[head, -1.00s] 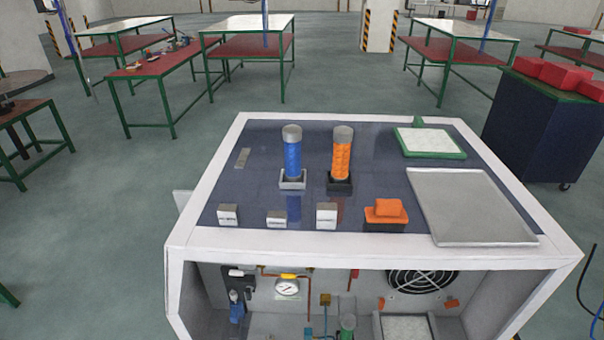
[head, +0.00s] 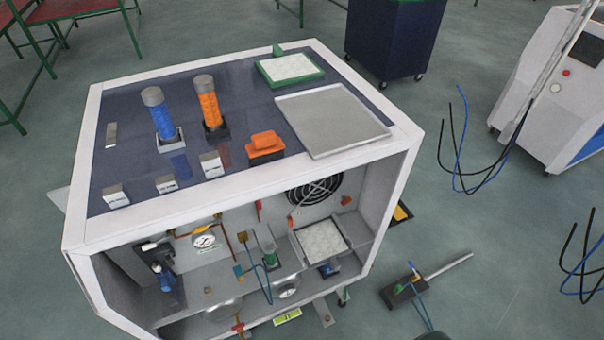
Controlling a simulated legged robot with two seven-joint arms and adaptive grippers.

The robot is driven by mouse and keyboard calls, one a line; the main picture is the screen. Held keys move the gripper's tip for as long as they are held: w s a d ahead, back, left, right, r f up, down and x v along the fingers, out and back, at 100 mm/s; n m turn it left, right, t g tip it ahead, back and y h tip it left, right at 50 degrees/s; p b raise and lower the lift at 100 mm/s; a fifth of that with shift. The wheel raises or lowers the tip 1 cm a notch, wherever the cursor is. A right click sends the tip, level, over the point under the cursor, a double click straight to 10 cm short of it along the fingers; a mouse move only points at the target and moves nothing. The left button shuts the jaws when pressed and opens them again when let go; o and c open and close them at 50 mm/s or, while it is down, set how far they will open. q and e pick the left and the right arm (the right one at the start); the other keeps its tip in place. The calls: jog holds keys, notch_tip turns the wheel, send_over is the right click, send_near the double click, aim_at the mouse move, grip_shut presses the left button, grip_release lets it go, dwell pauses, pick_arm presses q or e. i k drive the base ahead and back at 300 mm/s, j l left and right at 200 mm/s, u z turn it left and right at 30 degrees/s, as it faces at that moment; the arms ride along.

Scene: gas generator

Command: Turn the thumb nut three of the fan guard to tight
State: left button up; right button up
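The fan guard (head: 314,190) is a dark round grille on the back wall inside the open-fronted generator housing, at its right part. An orange thumb nut (head: 346,200) sits at the guard's lower right. Another small orange piece (head: 291,222) shows at its lower left, partly behind other parts. The upper edge of the guard is cut off by the housing's front rim, so any nuts there are hidden. I cannot tell which nut is number three or how tight any is. Neither of my grippers is in view.
The white housing rim (head: 259,167) frames the opening. A white filter panel (head: 322,238) and a green-based cylinder (head: 269,252) stand low inside, before the fan guard. A gauge (head: 204,240) is at the left. A dark device (head: 405,288) lies on the floor at right.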

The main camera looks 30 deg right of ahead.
aim_at(345, 201)
jog(key=i+l+z, duration=0.15)
jog(key=l+z, duration=0.2)
jog(key=i+l+z, duration=0.15)
jog(key=z, duration=0.2)
jog(key=i+l+z, duration=0.2)
jog(key=z, duration=0.15)
jog(key=l, duration=0.4)
